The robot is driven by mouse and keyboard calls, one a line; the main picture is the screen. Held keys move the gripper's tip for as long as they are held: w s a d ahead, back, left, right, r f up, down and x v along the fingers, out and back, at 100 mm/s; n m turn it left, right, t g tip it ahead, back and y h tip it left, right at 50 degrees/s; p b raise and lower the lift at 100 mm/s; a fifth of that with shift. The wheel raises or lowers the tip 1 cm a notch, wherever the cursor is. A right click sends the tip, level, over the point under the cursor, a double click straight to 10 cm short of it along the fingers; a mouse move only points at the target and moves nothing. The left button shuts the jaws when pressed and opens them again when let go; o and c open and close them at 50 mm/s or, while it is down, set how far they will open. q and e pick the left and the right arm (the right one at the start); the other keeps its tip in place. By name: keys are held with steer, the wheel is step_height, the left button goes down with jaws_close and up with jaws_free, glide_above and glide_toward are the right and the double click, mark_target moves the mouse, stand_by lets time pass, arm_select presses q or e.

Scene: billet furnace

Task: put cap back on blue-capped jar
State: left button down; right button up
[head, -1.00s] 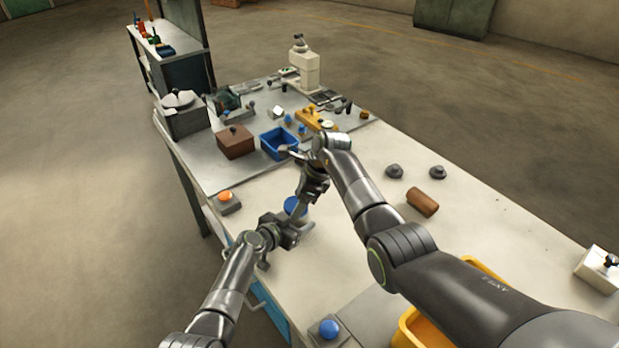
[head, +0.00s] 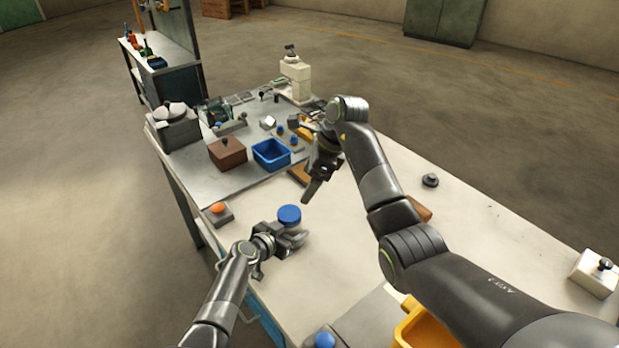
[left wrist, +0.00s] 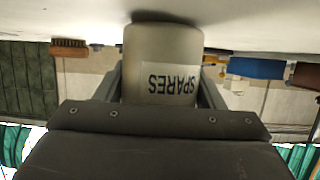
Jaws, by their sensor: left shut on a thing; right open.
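The blue cap (head: 289,214) sits on top of the jar in the head view. How tightly it is seated cannot be told. The grey jar, labelled SPARES, fills the middle of the left wrist view (left wrist: 163,55), where it appears upside down, its cap end hidden by my gripper body. My left gripper (head: 291,239) is shut around the jar's body, which stands on the table. My right gripper (head: 318,186) is open and empty, above and behind the cap and apart from it.
A blue bin (head: 271,154) and a brown box (head: 228,153) stand farther back. An orange button (head: 218,208) is left of the jar, a blue button (head: 325,340) in front. A yellow bin (head: 420,335) is near the front. The tabletop right of the jar is mostly clear.

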arm_select(q)
steer(key=shift+c, duration=1.3)
jaws_free()
steer(key=v, duration=1.7)
steer(key=shift+s, duration=0.2)
steer(key=shift+a, duration=0.1)
